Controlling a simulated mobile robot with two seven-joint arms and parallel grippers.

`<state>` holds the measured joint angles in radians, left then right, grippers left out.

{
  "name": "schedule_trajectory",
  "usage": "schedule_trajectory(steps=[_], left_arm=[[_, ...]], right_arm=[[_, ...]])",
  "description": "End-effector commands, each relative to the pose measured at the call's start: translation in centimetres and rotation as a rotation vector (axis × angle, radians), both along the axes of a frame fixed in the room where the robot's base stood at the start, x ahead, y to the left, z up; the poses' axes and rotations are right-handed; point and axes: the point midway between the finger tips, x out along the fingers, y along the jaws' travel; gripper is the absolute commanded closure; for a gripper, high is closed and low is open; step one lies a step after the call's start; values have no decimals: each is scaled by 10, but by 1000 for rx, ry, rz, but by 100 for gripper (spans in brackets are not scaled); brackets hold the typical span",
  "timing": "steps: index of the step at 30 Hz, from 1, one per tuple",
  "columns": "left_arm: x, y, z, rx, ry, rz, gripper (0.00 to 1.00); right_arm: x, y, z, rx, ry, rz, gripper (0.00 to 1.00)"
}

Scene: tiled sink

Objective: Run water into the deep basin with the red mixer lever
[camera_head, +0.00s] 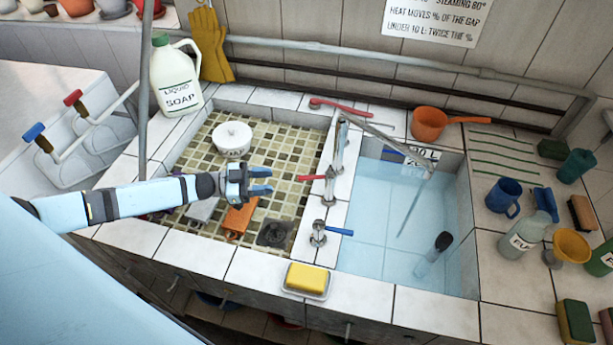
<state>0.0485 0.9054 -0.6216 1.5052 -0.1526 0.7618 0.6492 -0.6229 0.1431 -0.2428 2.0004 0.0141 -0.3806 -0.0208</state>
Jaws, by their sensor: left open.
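The deep basin (376,246) is the pale blue one on the right; a grey spout (385,143) reaches over it. A thin pale streak (411,212) slants below the spout's end; I cannot tell whether it is water. A short red lever (312,177) sits on a metal fitting on the divider between the basins and points left. A fitting with a blue lever (340,232) stands nearer. A longer red bar (342,108) lies at the back, its kind unclear. My left gripper (270,181) is open and empty over the mosaic basin, left of the short red lever and apart from it.
Yellow soap (307,278) sits on the front rim. A soap jug (175,78) stands behind my left arm. Mugs and bottles crowd the right counter.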

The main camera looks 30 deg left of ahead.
Motion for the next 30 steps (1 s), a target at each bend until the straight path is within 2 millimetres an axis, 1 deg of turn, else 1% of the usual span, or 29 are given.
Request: schedule_trajectory(steps=[1,6,12,15,21,28,29,30], left_arm=[[8,-10,3,-4,-3,1,60],[29,-42,4,-4,-2,1,60],[49,-71,2,-2,0,1,60],[55,-81,2,-2,-1,1,60],[61,-88,0,-1,1,1,60],[61,-89,0,0,1,1,60],[61,-89,0,-1,1,1,64],[61,-88,0,-1,1,1,74]], right_arm=[[1,0,5,0,-2,-1,42],[4,-2,13,-1,-7,-7,42],[6,-5,18,-6,-9,-12,42],[6,-6,18,-7,-7,-13,42],[5,-7,18,-8,-5,-14,42],[5,-6,18,-7,-6,-13,42],[5,-6,18,-7,-7,-13,42],[5,-5,19,-6,-7,-12,42]])
